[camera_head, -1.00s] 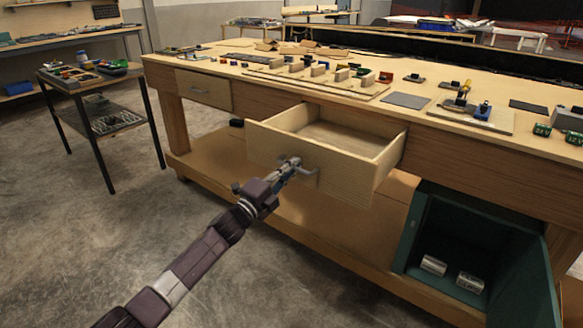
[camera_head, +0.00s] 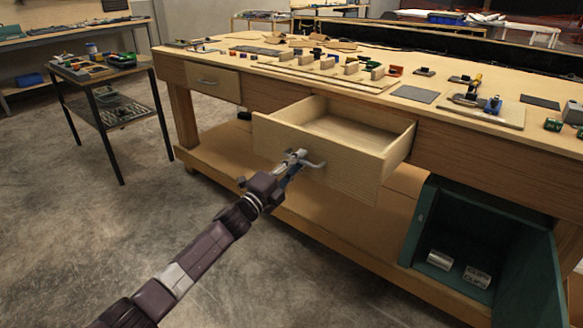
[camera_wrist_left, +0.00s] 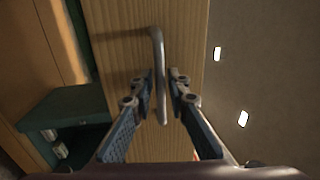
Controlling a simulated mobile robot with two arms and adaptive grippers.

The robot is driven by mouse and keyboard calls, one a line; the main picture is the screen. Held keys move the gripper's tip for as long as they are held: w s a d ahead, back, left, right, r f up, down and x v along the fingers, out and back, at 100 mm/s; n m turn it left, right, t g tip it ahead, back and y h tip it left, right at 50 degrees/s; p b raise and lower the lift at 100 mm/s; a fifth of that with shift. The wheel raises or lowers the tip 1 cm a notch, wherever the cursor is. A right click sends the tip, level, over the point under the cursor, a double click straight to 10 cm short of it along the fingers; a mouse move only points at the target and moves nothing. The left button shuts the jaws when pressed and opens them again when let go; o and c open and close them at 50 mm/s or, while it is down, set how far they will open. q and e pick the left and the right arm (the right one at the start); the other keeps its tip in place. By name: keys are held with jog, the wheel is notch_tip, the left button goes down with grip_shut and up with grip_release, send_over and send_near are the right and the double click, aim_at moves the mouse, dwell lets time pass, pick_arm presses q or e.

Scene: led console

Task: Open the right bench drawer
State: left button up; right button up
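The right bench drawer (camera_head: 340,172) stands pulled well out of the bench, and its inside looks empty. Its grey bar handle (camera_head: 313,165) is on the front panel. My left gripper (camera_head: 299,157) is at this handle. In the left wrist view, the handle (camera_wrist_left: 159,80) runs between the two fingertips of my left gripper (camera_wrist_left: 161,78). The fingers stand apart with narrow gaps beside the bar, so the gripper looks open around it. My right gripper is not in view.
A shut drawer (camera_head: 212,82) is at the bench's left. A green cabinet (camera_head: 424,222) below right has its door open (camera_head: 532,278), with cans inside. Parts lie on the bench top (camera_head: 340,92). A black side table (camera_head: 112,127) stands left; the floor (camera_head: 110,225) between is clear.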

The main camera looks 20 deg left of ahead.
pick_arm(q)
jog(key=v, duration=1.1)
jog(key=shift+s, duration=0.4)
jog(key=shift+a, duration=0.15)
